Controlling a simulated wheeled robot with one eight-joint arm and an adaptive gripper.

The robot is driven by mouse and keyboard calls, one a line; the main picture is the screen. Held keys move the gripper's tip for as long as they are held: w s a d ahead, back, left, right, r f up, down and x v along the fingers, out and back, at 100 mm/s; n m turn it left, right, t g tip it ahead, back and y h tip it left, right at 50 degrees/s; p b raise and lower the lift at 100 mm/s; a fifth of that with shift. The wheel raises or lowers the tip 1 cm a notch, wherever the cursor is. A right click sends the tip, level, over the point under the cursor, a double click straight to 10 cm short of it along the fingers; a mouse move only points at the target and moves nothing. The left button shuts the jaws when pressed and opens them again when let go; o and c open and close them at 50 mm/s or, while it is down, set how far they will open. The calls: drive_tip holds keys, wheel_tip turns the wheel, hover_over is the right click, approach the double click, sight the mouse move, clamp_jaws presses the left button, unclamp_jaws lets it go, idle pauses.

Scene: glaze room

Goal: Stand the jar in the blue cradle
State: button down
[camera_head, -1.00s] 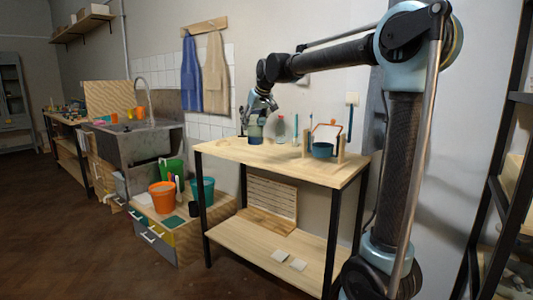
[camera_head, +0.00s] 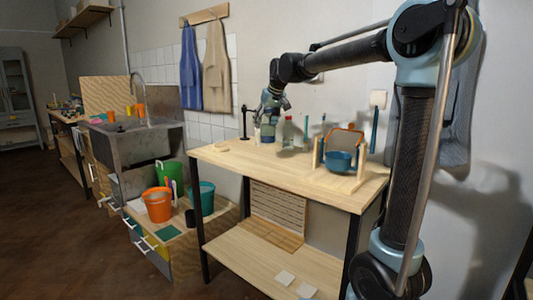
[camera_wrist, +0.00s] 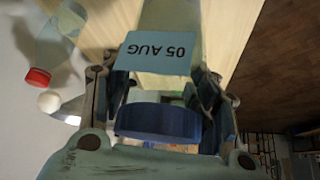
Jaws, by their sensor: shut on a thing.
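The jar (camera_wrist: 160,68) has a dark blue lid (camera_wrist: 158,121) and a pale blue label reading "05 AUG", upside down in the wrist view. My gripper (camera_wrist: 160,108) is shut around its lid end. In the head view my gripper (camera_head: 270,112) points down over the back left of the wooden table, with the jar (camera_head: 267,132) below it, partly hard to make out. Whether the jar touches the table I cannot tell. The blue cradle (camera_head: 340,161) is bowl-shaped and sits between wooden posts at the table's right, to the right of my gripper.
A clear bottle with a red cap (camera_head: 288,132) stands close right of the jar; it also shows in the wrist view (camera_wrist: 55,45). A dark stand (camera_head: 245,122) is to the left. An orange hoop rises behind the cradle. The table's front (camera_head: 275,178) is clear.

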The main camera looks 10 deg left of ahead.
sight(265, 139)
drive_tip(key=shift+s+a+f, duration=0.1)
drive_tip(key=shift+f, duration=2.05)
drive_tip(key=shift+s+a+f, duration=0.1)
drive_tip(key=shift+f, duration=2)
drive_tip(key=c, duration=0.6)
unclamp_jaws()
